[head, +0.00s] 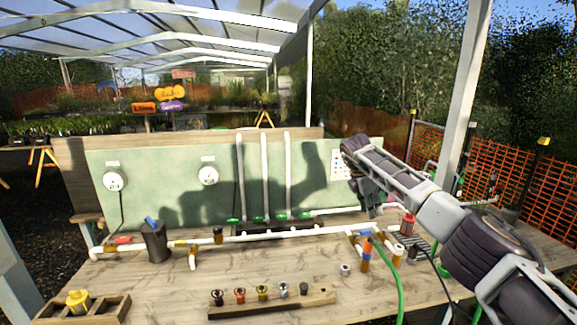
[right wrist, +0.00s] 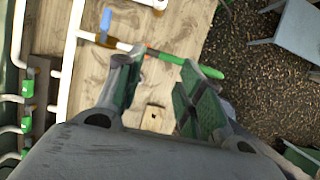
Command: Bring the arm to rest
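My right arm (head: 425,205) comes in from the right of the head view and reaches up and left over the table's right side. Its right gripper (head: 370,203) hangs at the arm's end, fingers downward, in front of the green board. In the right wrist view the gripper (right wrist: 160,80) is open, with a clear gap and nothing held between the green-padded fingers. My left gripper is not in view.
White pipes (head: 300,231) run across the wooden table (head: 165,295). Upright pipes stand before the green board (head: 140,165). A dark cup (head: 155,243), a wooden tray (head: 105,308) and a rack of coloured fittings (head: 270,304) stand left and front. A green hose (head: 399,285) lies at right.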

